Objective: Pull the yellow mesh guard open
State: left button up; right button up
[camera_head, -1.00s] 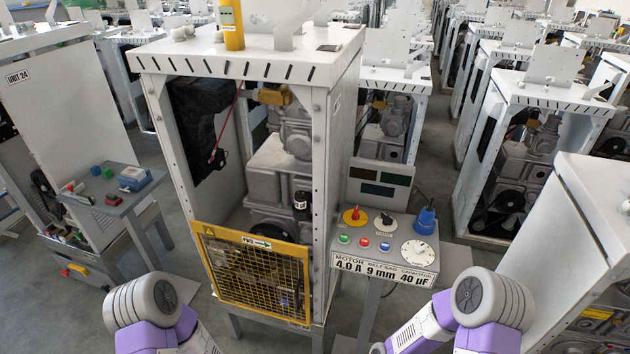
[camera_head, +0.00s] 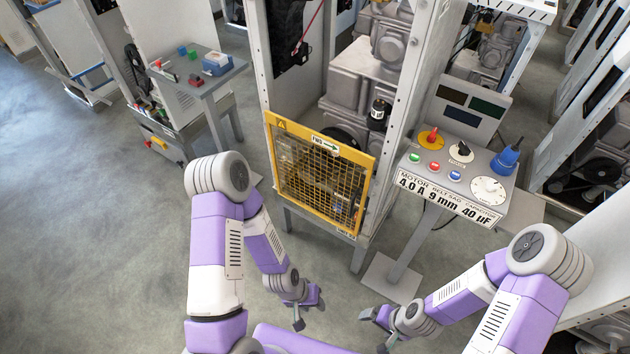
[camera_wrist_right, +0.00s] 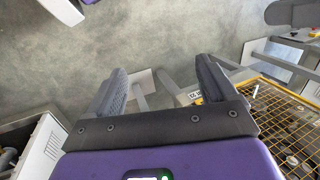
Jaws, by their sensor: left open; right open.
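My right gripper (camera_head: 375,331) is open and empty, to the right of the left one and also apart from the guard. In the right wrist view nothing is between the right fingers (camera_wrist_right: 163,85), and the guard (camera_wrist_right: 285,125) shows at the right edge.
A control panel (camera_head: 456,175) with buttons and knobs stands on a post right of the guard. A small grey table (camera_head: 205,80) with coloured blocks is at the left. A white cabinet (camera_head: 605,245) is close at the right. The floor (camera_head: 100,220) at left is clear.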

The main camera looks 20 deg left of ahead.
aim_at(350, 154)
jog(key=k, duration=1.15)
jog(key=z, duration=0.55)
jog(key=i, duration=1.55)
jog(key=u, duration=0.7)
